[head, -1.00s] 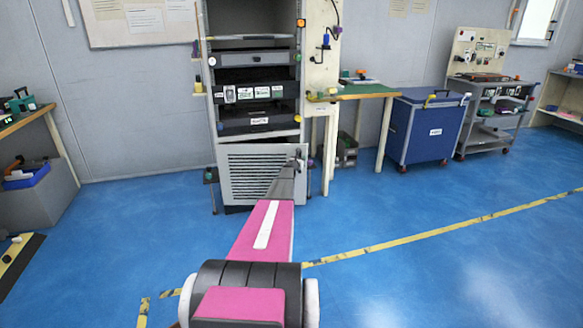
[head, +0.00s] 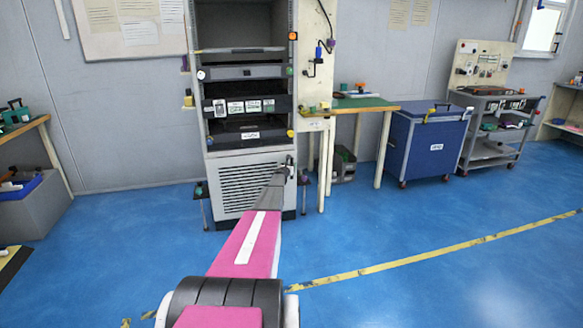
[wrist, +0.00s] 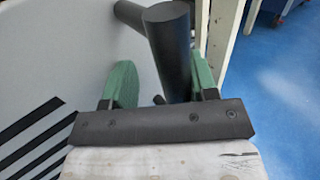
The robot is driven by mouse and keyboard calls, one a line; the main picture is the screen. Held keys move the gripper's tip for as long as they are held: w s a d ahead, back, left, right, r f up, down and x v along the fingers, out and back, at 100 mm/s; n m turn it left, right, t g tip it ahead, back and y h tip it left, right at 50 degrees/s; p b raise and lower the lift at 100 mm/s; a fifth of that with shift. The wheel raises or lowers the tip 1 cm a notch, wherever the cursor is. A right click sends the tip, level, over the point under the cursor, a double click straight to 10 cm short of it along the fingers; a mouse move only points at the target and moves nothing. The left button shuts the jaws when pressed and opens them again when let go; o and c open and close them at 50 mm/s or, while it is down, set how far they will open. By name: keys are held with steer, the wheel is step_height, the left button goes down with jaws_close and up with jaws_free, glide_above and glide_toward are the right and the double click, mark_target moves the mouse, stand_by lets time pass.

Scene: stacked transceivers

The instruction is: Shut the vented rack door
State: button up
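The vented rack door (head: 240,188) is a pale panel with dark slots at the bottom of the rack, and looks closed or nearly closed in the head view. Whether a small gap remains at its edge I cannot tell. My gripper (wrist: 162,78) is at the door's upper right, its two green fingers apart. The dark round door handle (wrist: 168,50) stands between the fingers, close to the right one, with a gap to the left one. The door's slotted face also shows at the left of the wrist view (wrist: 55,70). In the head view, my arm hides part of the door's right side.
The rack (head: 203,110) holds several dark units above the door. A green-topped bench (head: 362,104) stands right of it, then a blue cabinet (head: 425,145) and a grey cart (head: 490,150). Blue floor (head: 400,220) with a yellow line is clear in front.

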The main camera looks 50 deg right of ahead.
steer(key=shift+w+a, duration=0.35)
steer(key=shift+w, duration=0.15)
steer(key=shift+s+a, duration=0.25)
steer(key=shift+a, duration=0.3)
steer(key=o, duration=0.6)
steer(key=v, duration=0.9)
steer(key=shift+s+a, duration=0.1)
steer(key=shift+s, duration=0.2)
steer(key=shift+s+d, duration=0.3)
steer(key=shift+s, duration=0.4)
steer(key=shift+c, duration=0.7)
steer(key=shift+s+a, duration=1.2)
steer(key=shift+s, duration=0.3)
steer(key=c, duration=0.4)
steer(key=shift+s+a, duration=0.7)
steer(key=shift+s, duration=0.55)
steer(key=shift+s+a, duration=0.7)
steer(key=shift+s, duration=0.55)
steer(key=shift+s+a, duration=0.7)
steer(key=shift+s, duration=0.55)
steer(key=shift+c, duration=0.3)
